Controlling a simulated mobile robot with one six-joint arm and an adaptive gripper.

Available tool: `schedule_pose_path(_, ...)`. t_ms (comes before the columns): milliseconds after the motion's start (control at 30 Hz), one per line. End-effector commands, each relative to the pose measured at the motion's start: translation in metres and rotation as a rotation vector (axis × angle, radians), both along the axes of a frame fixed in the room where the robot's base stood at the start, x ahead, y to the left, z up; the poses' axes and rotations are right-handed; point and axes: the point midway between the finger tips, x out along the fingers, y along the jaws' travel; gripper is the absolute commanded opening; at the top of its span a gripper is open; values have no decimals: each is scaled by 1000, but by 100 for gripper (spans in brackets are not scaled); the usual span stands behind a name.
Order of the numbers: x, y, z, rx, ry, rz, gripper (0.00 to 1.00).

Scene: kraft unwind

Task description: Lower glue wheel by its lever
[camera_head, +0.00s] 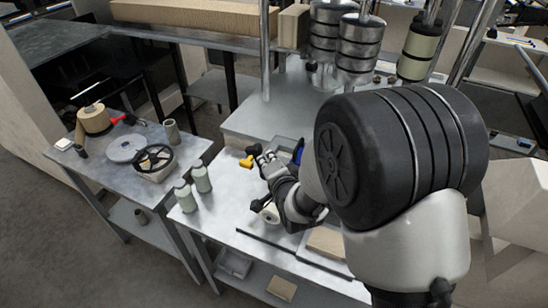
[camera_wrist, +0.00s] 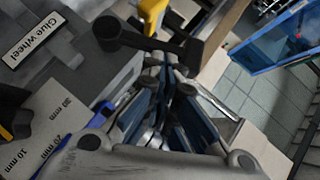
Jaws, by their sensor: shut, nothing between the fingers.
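A black lever with a round knob (camera_wrist: 107,28) lies just beyond my fingertips in the wrist view, its arm running right from the knob. A "Glue wheel" label (camera_wrist: 31,40) is on the grey housing to its left. My gripper (camera_wrist: 166,68) is shut and empty, its tips close to the lever arm; I cannot tell whether they touch it. In the head view my gripper (camera_head: 268,158) is over the metal table by a yellow part (camera_head: 247,161). The glue wheel itself cannot be made out for certain.
A millimetre scale plate (camera_wrist: 50,125) lies left of my gripper in the wrist view. A blue tray (camera_wrist: 285,42) is at upper right. In the head view, green-grey bottles (camera_head: 201,177) stand left of my arm, and a side table (camera_head: 110,180) holds spools and tools.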

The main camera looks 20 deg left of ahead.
Motion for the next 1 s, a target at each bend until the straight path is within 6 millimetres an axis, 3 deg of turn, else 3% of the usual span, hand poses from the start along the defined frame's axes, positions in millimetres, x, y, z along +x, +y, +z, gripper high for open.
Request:
schedule_pose_path(200, 1, 19, 2, -197, 14, 3, 0)
schedule_pose_path(1000, 4, 46, -6, -196, 12, -1, 0)
